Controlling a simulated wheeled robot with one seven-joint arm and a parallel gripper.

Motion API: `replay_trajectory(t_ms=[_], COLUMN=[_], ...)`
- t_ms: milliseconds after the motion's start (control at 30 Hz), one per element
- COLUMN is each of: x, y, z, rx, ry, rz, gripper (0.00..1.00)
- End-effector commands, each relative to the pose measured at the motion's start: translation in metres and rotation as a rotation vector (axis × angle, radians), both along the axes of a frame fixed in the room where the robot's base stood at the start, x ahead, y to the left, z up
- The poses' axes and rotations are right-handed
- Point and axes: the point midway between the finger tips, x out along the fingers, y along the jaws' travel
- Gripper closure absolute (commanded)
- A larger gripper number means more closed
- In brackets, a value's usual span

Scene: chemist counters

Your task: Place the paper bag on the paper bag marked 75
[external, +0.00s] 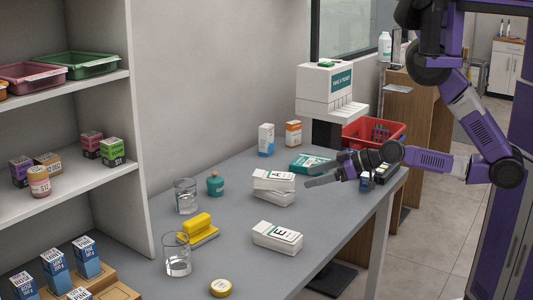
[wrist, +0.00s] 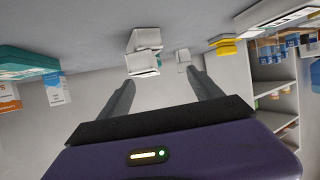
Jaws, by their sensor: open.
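Two white paper bags sit stacked on the grey counter: an upper bag (external: 273,179) lies on a lower bag (external: 275,196). A third white paper bag (external: 277,238) with dark print lies flat nearer the front. I cannot read a 75 on any of them. My gripper (external: 325,172) is open and empty, just right of the stack, at about its height and apart from it.
Behind are boxes (external: 266,139), a ticket dispenser (external: 325,88) and a red basket (external: 373,133). Shelves (external: 70,85) rise at left.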

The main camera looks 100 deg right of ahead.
Motion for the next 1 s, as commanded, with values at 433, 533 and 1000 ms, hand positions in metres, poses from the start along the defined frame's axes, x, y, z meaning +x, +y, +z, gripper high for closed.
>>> replay_trajectory(t_ms=[433,533,1000], x=[-0.081,-0.089,-0.091], y=[0.146,0.157,0.160], z=[0.029,0.036,0.039], rx=[-0.022,-0.016,-0.014], ry=[-0.100,-0.119,-0.127], rz=[0.323,0.361,0.371], gripper=[0.26,0.26,0.26])
